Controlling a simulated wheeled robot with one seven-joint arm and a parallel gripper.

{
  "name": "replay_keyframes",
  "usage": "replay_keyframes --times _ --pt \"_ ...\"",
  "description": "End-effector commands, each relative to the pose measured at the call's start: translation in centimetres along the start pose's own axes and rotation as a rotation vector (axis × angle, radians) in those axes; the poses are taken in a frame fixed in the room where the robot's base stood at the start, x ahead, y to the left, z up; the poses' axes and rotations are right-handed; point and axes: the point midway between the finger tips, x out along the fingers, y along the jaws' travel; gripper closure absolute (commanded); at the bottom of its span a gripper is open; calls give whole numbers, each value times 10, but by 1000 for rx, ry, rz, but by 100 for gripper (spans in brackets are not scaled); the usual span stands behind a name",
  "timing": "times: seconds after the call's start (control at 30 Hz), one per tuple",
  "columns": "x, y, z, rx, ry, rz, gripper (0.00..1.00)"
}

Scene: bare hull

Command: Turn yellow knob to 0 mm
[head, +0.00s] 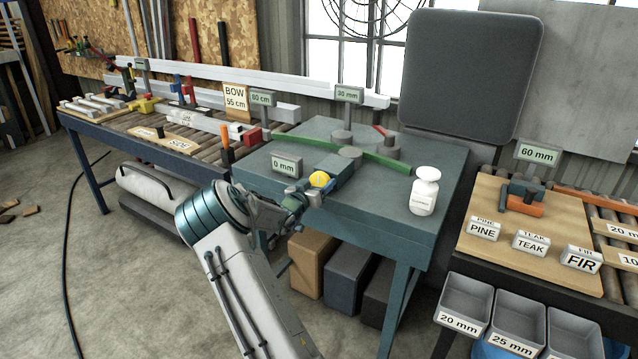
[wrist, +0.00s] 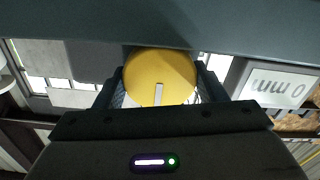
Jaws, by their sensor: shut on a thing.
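The yellow knob (head: 319,180) sits on the front side of the grey-blue block on the teal table. In the wrist view the knob (wrist: 160,77) is a round yellow disc with a pale line mark pointing down in the picture. My gripper (head: 309,193) is at the knob, and in the wrist view my gripper (wrist: 161,88) has one finger on each side of it, shut on it. The 0 mm sign (head: 286,166) stands left of the knob; it shows upside down in the wrist view (wrist: 277,83).
A green curved strip (head: 375,160) lies against grey round posts behind the knob. A white bottle (head: 425,191) stands right on the teal table (head: 388,214). A 30 mm sign (head: 349,94) stands at the back. A bench with wood labels is at the right.

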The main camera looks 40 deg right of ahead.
Motion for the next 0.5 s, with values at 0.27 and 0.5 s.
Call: replay_keyframes --times 0.27,0.5 --pt "0 -1 1 -30 -1 -1 59" --pt "0 -1 1 -31 -1 -1 59"
